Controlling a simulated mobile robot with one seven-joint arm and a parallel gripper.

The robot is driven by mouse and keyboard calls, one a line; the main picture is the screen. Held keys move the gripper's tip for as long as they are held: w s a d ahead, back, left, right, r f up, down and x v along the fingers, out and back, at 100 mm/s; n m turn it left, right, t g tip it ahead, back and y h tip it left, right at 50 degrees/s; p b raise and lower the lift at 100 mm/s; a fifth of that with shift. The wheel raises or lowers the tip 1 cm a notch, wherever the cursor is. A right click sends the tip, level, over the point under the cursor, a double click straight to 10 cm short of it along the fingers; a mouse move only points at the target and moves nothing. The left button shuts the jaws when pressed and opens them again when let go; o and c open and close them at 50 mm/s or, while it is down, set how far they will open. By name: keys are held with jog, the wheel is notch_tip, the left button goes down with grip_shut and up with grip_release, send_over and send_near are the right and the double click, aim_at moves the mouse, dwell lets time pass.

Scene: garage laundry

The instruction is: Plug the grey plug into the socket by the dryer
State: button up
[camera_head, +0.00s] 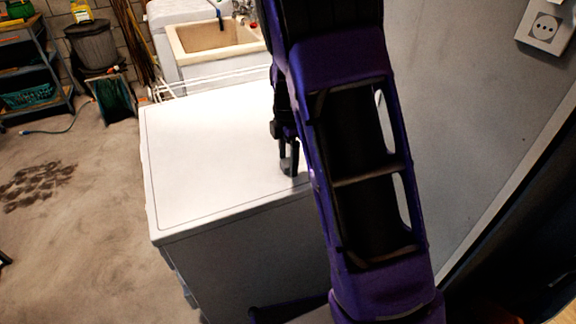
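The wall socket (545,27) is a pale plate with a round two-hole outlet, high on the grey wall at the far right. A white-topped boxy appliance (205,165), which looks like the dryer, stands in the middle. My gripper (288,168) points down over the right part of its top, well left of the socket. A small greyish shape shows at the fingertips. I cannot tell whether it is the grey plug or part of the fingers, or whether the fingers grip it. No plug is clearly seen elsewhere. My purple arm hides the middle right.
A utility sink (215,38) stands behind the appliance. A shelf rack (30,70) with a teal basket (28,96), a dark bin (93,45) and a green dustpan-like item (114,98) are at the back left. The floor at left is open, with a dark stain (38,185).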

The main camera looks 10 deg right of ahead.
aim_at(289, 161)
grip_shut()
notch_tip(289, 161, up, 10)
jog(key=p, duration=0.1)
dwell(0.5)
jog(key=shift+d, duration=0.1)
